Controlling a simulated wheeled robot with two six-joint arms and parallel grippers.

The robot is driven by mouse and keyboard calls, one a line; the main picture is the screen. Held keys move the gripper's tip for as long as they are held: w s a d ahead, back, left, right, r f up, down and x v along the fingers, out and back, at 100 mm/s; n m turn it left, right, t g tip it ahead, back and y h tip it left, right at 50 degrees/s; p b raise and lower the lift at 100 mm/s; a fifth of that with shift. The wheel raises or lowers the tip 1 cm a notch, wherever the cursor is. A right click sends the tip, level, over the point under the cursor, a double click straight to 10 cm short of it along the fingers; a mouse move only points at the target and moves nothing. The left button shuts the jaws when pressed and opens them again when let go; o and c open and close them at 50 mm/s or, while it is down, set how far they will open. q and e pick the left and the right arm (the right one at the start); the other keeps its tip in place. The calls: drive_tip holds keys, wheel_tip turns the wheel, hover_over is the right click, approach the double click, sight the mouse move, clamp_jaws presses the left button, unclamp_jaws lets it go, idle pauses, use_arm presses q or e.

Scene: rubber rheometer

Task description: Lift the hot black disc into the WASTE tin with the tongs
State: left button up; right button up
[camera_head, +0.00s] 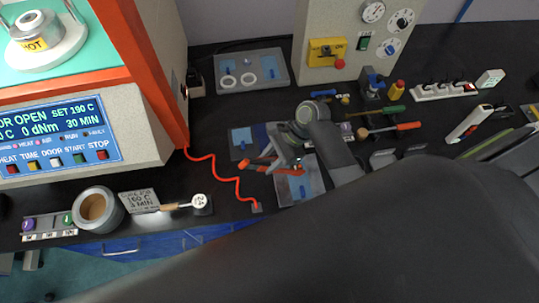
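My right gripper (272,167) is over the middle of the bench, above grey-blue trays. Orange-red pieces show at its tips. I cannot tell whether they are its fingers or the tongs, nor whether it is open or shut. The rheometer's round metal die (38,27), with a yellow HOT label, stands in the open chamber at the upper left. No black disc can be made out there. A round grey tin (97,208) with a brownish inside stands at the front left. Its label cannot be read, so I cannot tell if it is the WASTE tin. My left gripper is not in view.
The rheometer's panel (56,135) reads DOOR OPEN, SET 190 C. A red coiled cord (224,178) runs along the bench. Screwdrivers (395,128) and a power strip (442,90) lie right. My dark arm hides the lower right.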

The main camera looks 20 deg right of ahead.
drive_tip(key=shift+f, duration=0.7)
drive_tip(key=c, duration=0.6)
wheel_tip(320, 180, up, 12)
drive_tip(key=shift+r+p, duration=0.1)
drive_tip(key=shift+p, duration=0.35)
clamp_jaws()
